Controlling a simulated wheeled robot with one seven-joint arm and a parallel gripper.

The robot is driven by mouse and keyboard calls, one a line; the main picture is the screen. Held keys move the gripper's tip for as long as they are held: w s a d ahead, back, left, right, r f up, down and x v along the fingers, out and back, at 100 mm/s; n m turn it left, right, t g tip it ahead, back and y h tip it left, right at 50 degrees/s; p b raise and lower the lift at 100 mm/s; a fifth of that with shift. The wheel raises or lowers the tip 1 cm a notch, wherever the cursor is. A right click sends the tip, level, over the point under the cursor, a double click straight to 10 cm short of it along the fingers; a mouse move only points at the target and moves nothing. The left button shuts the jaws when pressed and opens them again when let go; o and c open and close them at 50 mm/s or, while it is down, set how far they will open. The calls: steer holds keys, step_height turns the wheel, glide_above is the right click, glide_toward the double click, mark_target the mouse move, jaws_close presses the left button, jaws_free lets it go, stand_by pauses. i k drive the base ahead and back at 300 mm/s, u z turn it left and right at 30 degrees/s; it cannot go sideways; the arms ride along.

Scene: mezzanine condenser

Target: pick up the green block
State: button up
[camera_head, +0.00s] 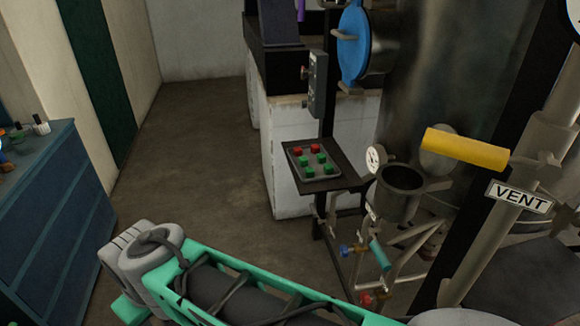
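The tray rests on a dark shelf (338,181) near the middle of the view. The green pieces look alike, so I cannot tell which one is the green block. Nothing is touching them. My gripper is not in view, so its state does not show.
A dark post with a grey control box (317,84) rises behind the tray. A metal cup (402,181), a gauge (375,158), a yellow handle (465,150) and pipes crowd the right. A blue cabinet (45,220) stands left. The floor (200,150) between is open.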

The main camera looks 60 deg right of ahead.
mark_target(309, 172)
steer(key=z, duration=0.45)
steer(key=i, duration=0.9)
steer(key=z, duration=0.8)
steer(key=i, duration=0.3)
steer(key=z, duration=0.3)
